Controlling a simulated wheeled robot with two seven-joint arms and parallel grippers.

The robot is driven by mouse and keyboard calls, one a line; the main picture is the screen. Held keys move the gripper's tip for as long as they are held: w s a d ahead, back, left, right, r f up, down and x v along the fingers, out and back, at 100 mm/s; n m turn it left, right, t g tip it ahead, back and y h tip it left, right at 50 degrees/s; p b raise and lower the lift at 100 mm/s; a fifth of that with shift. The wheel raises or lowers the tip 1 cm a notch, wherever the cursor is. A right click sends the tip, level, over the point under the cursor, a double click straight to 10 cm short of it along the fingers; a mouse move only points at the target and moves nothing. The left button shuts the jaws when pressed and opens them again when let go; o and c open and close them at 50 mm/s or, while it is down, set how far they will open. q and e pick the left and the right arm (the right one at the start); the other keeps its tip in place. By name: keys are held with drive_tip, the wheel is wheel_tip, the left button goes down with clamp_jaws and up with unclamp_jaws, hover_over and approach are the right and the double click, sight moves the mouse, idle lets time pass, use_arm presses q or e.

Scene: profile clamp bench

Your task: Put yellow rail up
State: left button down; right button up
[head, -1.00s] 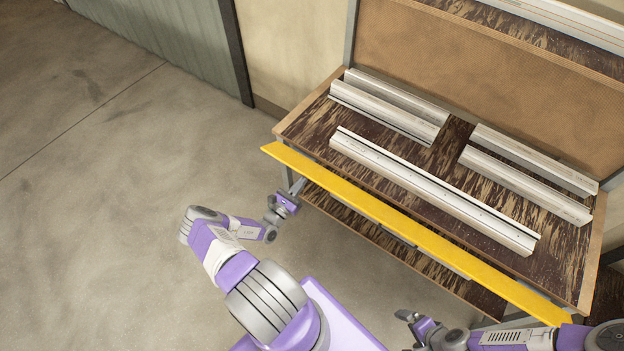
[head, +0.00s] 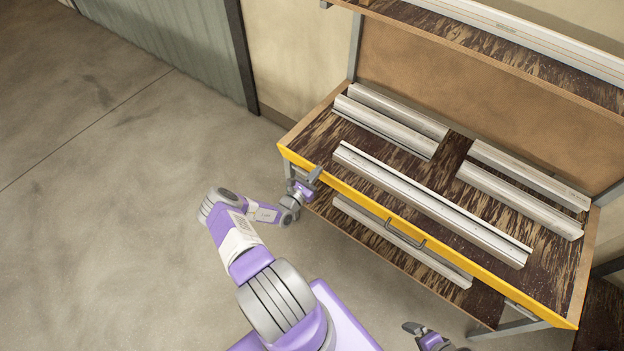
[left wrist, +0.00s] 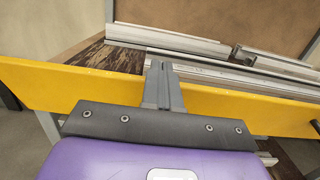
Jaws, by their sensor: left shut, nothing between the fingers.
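The yellow rail (head: 465,263) runs along the front edge of the bench top. In the head view a narrow yellow strip shows, with a grey handle (head: 405,236) at its front side. In the left wrist view the rail (left wrist: 245,103) crosses the picture as a yellow board standing on edge. My left gripper (head: 314,176) is shut and empty, with its fingers at the rail near its left end; I cannot tell if they touch it. Its closed fingers (left wrist: 161,84) overlap the rail in the left wrist view. My right gripper (head: 412,328) is low at the bottom edge, apart from the rail.
Several silvery profiles lie on the bench top, including a long one (head: 430,202) just behind the rail. Another profile (head: 355,217) lies on the lower shelf. A back panel (head: 480,100) and upper shelf stand behind. The floor at left is clear.

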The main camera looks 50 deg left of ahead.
use_arm(q)
drive_tip(key=shift+x, duration=1.15)
drive_tip(key=shift+r, duration=0.2)
idle(0.9)
drive_tip(key=s+d+r+p, duration=0.1)
drive_tip(key=s+r, duration=0.1)
drive_tip(key=s, duration=0.4)
drive_tip(key=s+d+r, duration=0.2)
drive_tip(key=s, duration=0.4)
drive_tip(key=t+b, duration=0.2)
drive_tip(key=b, duration=1.3)
approach(347, 188)
drive_tip(key=x, duration=0.7)
drive_tip(key=shift+d, duration=0.15)
use_arm(e)
wheel_tip(347, 188, down, 14)
drive_tip(key=s, duration=0.1)
drive_tip(key=shift+a+f, duration=0.15)
drive_tip(key=shift+a, duration=0.05)
